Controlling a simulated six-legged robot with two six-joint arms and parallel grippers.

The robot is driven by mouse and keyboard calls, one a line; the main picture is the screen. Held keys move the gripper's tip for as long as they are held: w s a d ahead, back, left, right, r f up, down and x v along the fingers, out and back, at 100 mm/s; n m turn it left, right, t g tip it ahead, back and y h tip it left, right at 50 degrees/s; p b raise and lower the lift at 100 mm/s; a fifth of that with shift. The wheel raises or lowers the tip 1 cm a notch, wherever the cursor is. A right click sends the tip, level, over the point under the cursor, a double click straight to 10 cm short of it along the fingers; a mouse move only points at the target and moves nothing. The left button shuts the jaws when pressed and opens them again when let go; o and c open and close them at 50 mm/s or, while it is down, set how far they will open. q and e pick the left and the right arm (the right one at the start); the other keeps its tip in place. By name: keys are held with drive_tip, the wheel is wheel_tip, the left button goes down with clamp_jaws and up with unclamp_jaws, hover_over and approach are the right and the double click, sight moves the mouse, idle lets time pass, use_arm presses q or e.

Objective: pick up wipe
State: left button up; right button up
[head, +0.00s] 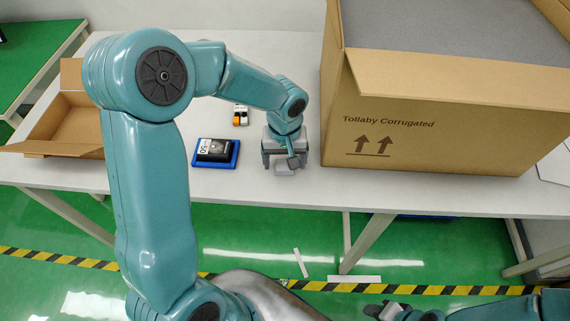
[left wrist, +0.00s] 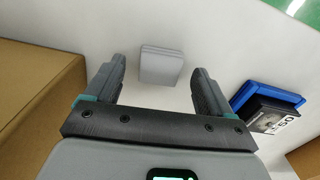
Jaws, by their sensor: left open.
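The wipe (head: 284,170) looks like a small light grey folded pad and lies flat on the white table near its front edge. In the left wrist view the wipe (left wrist: 161,66) lies ahead of the fingertips, in line with the gap between them. My left gripper (head: 283,158) is over the table just behind the wipe and partly covers it in the head view. Its two fingers (left wrist: 158,72) are apart, with nothing held between them. Part of my right gripper (head: 385,312) shows at the bottom edge of the head view, and its jaws are unclear.
A large cardboard box (head: 440,120) stands close right of my left gripper. A blue tray (head: 232,163) with a black boxed item (head: 215,149) lies to the left. A small orange-and-white item (head: 240,115) is behind. An open cardboard box (head: 65,130) is at far left.

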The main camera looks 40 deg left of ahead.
sight(284, 164)
use_arm(q)
drive_tip(key=shift+f, duration=0.65)
drive_tip(key=c, duration=1.1)
drive_tip(key=shift+r, duration=0.15)
wheel_tip(284, 164, up, 20)
drive_tip(key=shift+f+p, duration=0.1)
drive_tip(key=shift+p, duration=0.25)
